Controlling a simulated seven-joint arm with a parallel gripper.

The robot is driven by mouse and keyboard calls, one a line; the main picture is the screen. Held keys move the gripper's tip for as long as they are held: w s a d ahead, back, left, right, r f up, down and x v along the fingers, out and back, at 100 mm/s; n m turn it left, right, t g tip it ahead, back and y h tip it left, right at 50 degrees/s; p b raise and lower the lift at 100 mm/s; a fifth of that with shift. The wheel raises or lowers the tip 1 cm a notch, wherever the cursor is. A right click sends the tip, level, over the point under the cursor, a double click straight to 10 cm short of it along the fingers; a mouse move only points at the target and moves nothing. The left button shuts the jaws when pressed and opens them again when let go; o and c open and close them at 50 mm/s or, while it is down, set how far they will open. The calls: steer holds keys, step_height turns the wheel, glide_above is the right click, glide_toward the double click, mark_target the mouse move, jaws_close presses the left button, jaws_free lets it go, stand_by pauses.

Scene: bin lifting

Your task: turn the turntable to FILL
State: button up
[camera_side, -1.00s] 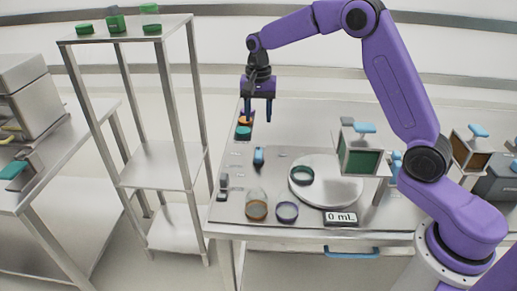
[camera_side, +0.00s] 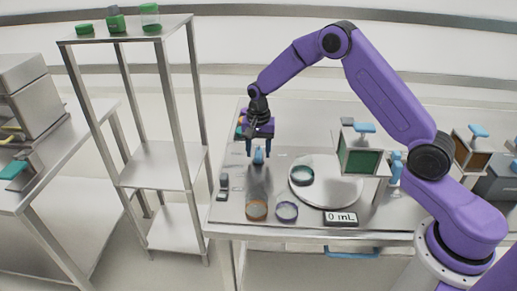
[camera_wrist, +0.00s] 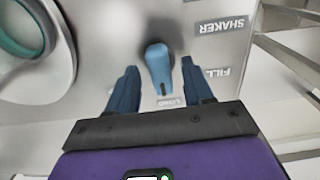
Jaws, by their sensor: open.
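The turntable is a pale round disc (camera_side: 335,192) on the table, with a teal-ringed jar (camera_side: 302,175) on its left part. A blue knob (camera_side: 258,158) stands on the table left of it. In the wrist view the blue knob (camera_wrist: 157,60) has a dark mark on its end, pointing toward the LOAD label (camera_wrist: 168,102). The FILL label (camera_wrist: 218,74) and SHAKER label (camera_wrist: 222,27) lie to its right, upside down. My gripper (camera_side: 258,152) is open, its fingers either side of the knob in the picture; I cannot tell if they touch it.
A hopper with a green window (camera_side: 360,160) stands behind the disc's right part. Two ringed jars (camera_side: 256,209) (camera_side: 287,211), a "0 mL" display (camera_side: 341,218) and a small grey switch (camera_side: 223,183) are near the table's front. A metal shelf (camera_side: 160,165) stands at left.

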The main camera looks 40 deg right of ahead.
jaws_close()
steer(key=n, duration=1.2)
steer(key=shift+n, duration=0.4)
stand_by(0.7)
jaws_free()
